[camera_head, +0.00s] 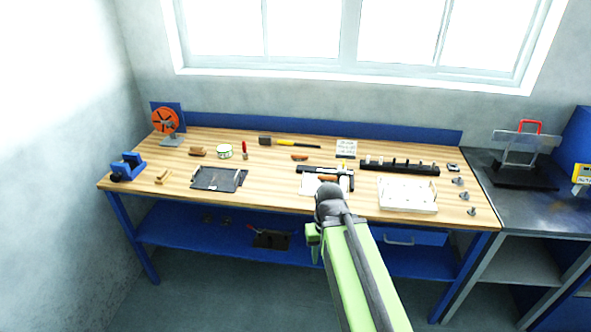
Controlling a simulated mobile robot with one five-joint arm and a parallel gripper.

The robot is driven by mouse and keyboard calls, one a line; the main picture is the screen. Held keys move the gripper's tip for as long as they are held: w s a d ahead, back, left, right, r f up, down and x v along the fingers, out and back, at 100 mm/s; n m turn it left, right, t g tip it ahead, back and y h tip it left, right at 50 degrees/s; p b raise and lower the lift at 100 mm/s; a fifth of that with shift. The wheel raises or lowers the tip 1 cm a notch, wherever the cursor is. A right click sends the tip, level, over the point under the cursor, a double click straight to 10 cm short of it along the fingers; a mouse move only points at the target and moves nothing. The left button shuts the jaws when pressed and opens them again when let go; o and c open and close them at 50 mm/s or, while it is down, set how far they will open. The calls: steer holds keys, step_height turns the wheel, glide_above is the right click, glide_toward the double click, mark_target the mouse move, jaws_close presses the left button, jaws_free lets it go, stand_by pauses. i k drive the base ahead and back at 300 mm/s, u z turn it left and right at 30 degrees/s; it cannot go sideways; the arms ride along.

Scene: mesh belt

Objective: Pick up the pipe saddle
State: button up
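I cannot tell for certain which part is the pipe saddle. A small dark bracket-like piece (453,167) lies at the right end of the wooden bench and may be it. Several small grey parts, one a knob-like piece (464,195), stand in a row in front of it. My green arm reaches up from the bottom of the picture, with its dark joint over the bench's front edge. My gripper (314,245) seems to hang by that joint, left of and well apart from these parts. Its fingers are too small and hidden to read.
The wooden bench (275,180) holds a white tray (408,207), a black rail (400,167), a dark plate (218,179), a blue vise (127,168) and an orange reel (165,121). A dark side table (510,205) adjoins at right. Clear wood lies left of centre.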

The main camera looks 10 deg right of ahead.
mark_target(297, 158)
steer(key=u, duration=1.5)
steer(key=i, duration=2.95)
steer(key=z, duration=1.4)
steer(key=i, duration=0.45)
